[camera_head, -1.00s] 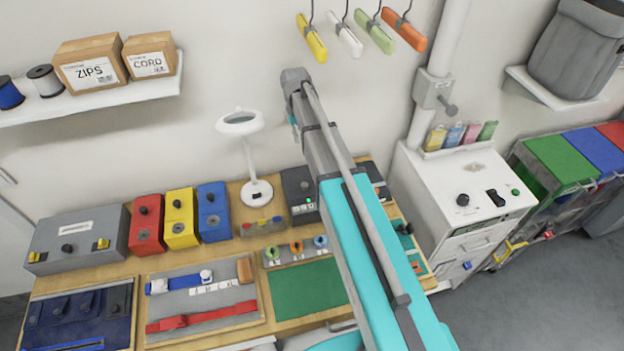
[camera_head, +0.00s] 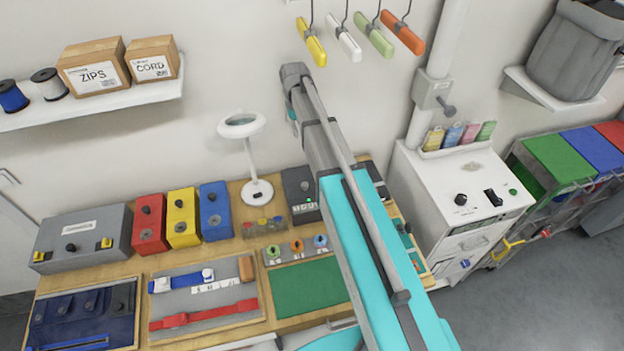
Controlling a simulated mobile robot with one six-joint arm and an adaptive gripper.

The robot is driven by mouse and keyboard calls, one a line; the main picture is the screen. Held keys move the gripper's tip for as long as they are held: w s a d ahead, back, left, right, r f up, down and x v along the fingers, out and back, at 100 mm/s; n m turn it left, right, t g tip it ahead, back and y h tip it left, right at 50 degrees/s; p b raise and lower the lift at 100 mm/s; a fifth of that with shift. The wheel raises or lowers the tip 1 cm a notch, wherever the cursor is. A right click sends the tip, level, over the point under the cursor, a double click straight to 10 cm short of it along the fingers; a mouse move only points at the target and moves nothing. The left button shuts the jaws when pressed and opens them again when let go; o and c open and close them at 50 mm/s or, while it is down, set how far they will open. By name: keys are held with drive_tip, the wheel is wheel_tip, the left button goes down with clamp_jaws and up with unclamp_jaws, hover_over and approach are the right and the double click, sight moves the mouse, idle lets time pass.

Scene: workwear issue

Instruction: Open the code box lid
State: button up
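A grey box (camera_head: 95,238) with a white label, a black knob and two yellow latches stands at the back left of the wooden bench, its lid down. The label is too small to read. A dark box (camera_head: 298,182) with a small green light and a row of digits stands behind my arm, partly hidden. I cannot tell for certain which one is the code box. My arm rises across the middle of the view, and my gripper does not show.
Red (camera_head: 148,224), yellow (camera_head: 182,218) and blue (camera_head: 214,211) boxes stand beside the grey box. A white lamp (camera_head: 256,190) stands behind a green mat (camera_head: 308,287). Trays with straps lie in front. A white cabinet (camera_head: 450,180) stands to the right. Coloured tags hang above.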

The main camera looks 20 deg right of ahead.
drive_tip(key=shift+r, duration=0.2)
drive_tip(key=shift+w+r+p, duration=0.35)
drive_tip(key=shift+r+p, duration=0.45)
drive_tip(key=shift+p, duration=0.2)
drive_tip(key=shift+o, duration=0.2)
drive_tip(key=o, duration=0.9)
